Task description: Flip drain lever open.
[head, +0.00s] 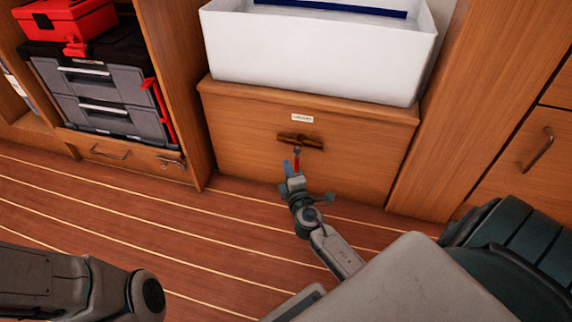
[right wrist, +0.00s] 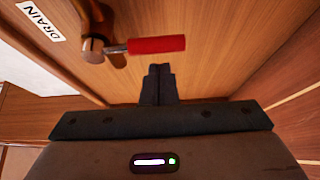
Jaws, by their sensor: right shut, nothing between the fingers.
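The drain lever has a red handle (right wrist: 157,45) on a metal stem. It sits on a brown pipe valve (head: 300,141) on the wooden cabinet front, below a small white label (head: 302,118). In the right wrist view the label (right wrist: 41,20) reads DRAIN. The lever (head: 297,164) hangs down, crosswise to the pipe. My right gripper (head: 288,167) is shut and empty, just left of the lever in the head view. In the right wrist view its fingertips (right wrist: 159,70) show just below the red handle, with a small gap. My left gripper is out of view.
A white basin (head: 315,55) stands on top of the cabinet (head: 230,140). Grey toolboxes (head: 100,95) and a red box (head: 65,18) sit in a shelf at left. A drawer with a handle (head: 537,148) is at right. The striped wooden floor (head: 180,225) in front is clear.

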